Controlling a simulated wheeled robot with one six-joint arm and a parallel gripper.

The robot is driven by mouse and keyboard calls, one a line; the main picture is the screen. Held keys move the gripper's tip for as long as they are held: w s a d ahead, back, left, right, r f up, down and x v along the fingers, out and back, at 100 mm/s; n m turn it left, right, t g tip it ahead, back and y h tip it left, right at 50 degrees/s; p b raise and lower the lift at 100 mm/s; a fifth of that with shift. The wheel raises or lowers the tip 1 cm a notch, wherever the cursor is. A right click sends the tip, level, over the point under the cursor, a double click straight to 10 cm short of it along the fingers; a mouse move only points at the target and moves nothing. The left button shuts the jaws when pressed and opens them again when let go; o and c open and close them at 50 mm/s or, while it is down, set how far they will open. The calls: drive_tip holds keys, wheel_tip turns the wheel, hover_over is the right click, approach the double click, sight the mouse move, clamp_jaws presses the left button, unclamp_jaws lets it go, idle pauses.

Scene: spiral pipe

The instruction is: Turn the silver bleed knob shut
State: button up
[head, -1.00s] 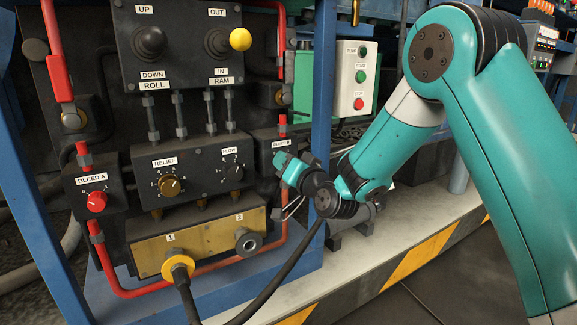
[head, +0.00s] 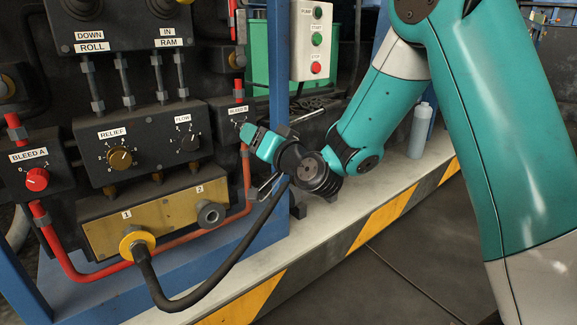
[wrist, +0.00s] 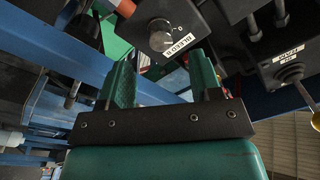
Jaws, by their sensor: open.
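The silver bleed knob (wrist: 160,41) sits on the dark BLEED B box (wrist: 178,14), near the top of the wrist view. My gripper (wrist: 166,62) is open, with its two teal fingers apart. In that picture the knob lies just beyond the fingertips, between their lines, and appears untouched; the exact gap is unclear. In the head view my gripper (head: 258,143) is in front of the lower part of the BLEED B box (head: 232,112), and the knob cannot be made out there.
The red BLEED A knob (head: 37,179), RELIEF knob (head: 120,159) and FLOW knob (head: 189,142) are left of my gripper. A blue post (head: 281,70) stands close by. A black hose (head: 225,285) hangs below. A grey bottle (head: 420,130) stands on the ledge.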

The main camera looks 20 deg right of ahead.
drive_tip(key=b+v, duration=0.9)
drive_tip(key=v, duration=0.2)
drive_tip(key=shift+s, duration=0.25)
drive_tip(key=s+a+r+n+g+y+p, duration=0.3)
drive_tip(key=s+a+r+n+g+p, duration=0.55)
drive_tip(key=p, duration=0.95)
drive_tip(key=s+r+n+g+h+p, duration=0.35)
drive_tip(key=s+r+g+p, duration=0.7)
drive_tip(key=s+p, duration=0.4)
wheel_tip(320, 180, up, 36)
drive_tip(key=m+p, duration=0.1)
drive_tip(key=p, duration=3.4)
drive_tip(key=shift+t, duration=0.3)
